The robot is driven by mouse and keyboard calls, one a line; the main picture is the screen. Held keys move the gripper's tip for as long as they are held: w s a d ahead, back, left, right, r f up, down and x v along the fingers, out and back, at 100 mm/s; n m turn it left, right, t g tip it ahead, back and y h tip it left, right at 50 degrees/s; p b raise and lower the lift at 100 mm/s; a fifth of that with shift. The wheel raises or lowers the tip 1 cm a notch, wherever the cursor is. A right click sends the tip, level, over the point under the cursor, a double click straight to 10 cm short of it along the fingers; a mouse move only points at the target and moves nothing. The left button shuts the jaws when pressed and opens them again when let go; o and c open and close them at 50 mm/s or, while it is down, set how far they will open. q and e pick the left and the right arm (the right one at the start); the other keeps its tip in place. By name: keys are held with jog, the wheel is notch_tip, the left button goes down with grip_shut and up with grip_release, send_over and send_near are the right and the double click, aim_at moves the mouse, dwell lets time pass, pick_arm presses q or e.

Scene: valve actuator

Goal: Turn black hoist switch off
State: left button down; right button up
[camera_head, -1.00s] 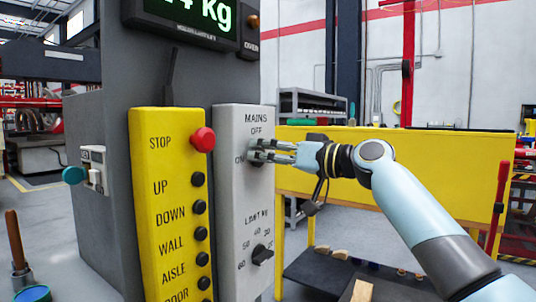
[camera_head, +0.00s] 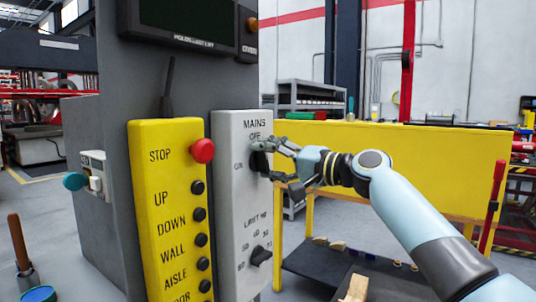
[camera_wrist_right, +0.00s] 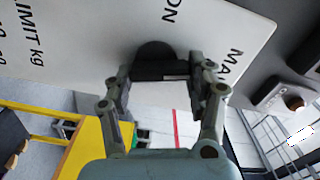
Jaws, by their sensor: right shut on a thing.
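The black MAINS switch (camera_head: 259,162) is a rotary knob on the upper part of the grey panel (camera_head: 232,200), between the OFF and ON labels. My right gripper (camera_head: 264,158) reaches it from the right, with one finger above and one below the knob. In the right wrist view, the knob (camera_wrist_right: 155,60) sits between the two fingertips (camera_wrist_right: 160,88), and they are shut on its bar. The fingers partly hide the knob in the head view. The display (camera_head: 187,17) above is dark. My left gripper is out of view.
A yellow push-button box (camera_head: 165,230) with a red STOP button (camera_head: 202,151) stands left of the panel. A black LIMIT knob (camera_head: 261,256) is lower on the grey panel. A yellow workbench (camera_head: 410,165) is behind my right arm.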

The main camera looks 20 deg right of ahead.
jog(key=shift+d+m+p, duration=0.1)
jog(key=shift+m+p, duration=0.35)
jog(key=shift+m, duration=0.65)
jog(key=shift+f, duration=0.1)
jog(key=o, duration=1.2)
jog(key=v, duration=1.2)
